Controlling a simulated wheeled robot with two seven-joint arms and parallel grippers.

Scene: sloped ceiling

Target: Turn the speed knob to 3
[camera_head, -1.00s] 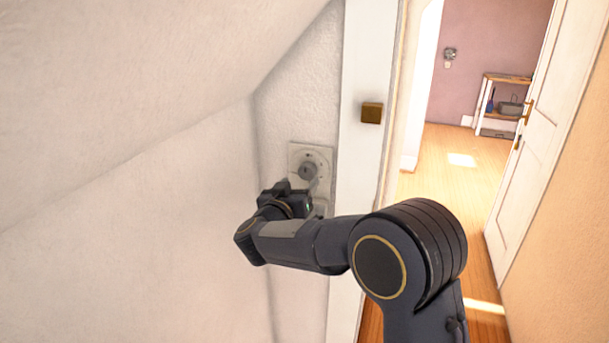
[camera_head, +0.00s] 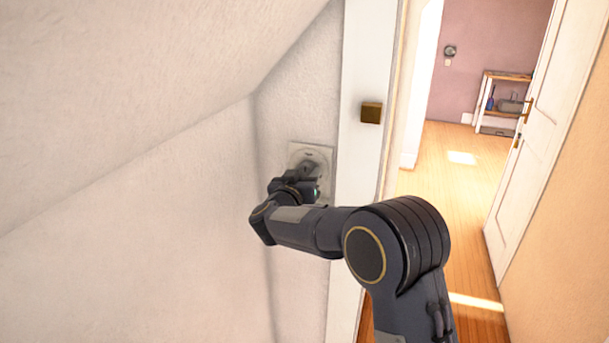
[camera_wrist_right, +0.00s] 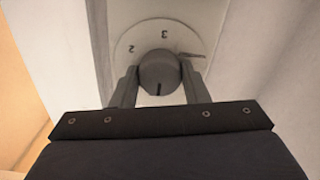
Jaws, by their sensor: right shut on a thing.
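The speed knob (camera_wrist_right: 159,74) is a round grey knob on a pale dial plate (camera_wrist_right: 140,38) with the numbers 2 and 3 showing in the right wrist view. A dark mark on the knob's face points toward the bottom of that view. My right gripper (camera_wrist_right: 160,82) is shut on the knob, one finger on each side. In the head view the dial plate (camera_head: 325,153) is on the wall, and my right gripper (camera_head: 308,175) covers most of the knob. My left gripper is not in view.
A white door frame (camera_head: 364,60) with a brass plate (camera_head: 371,113) stands just right of the dial. A sloped ceiling (camera_head: 130,70) comes down on the left. An open white door (camera_head: 530,130) and a room with a shelf (camera_head: 505,100) lie beyond.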

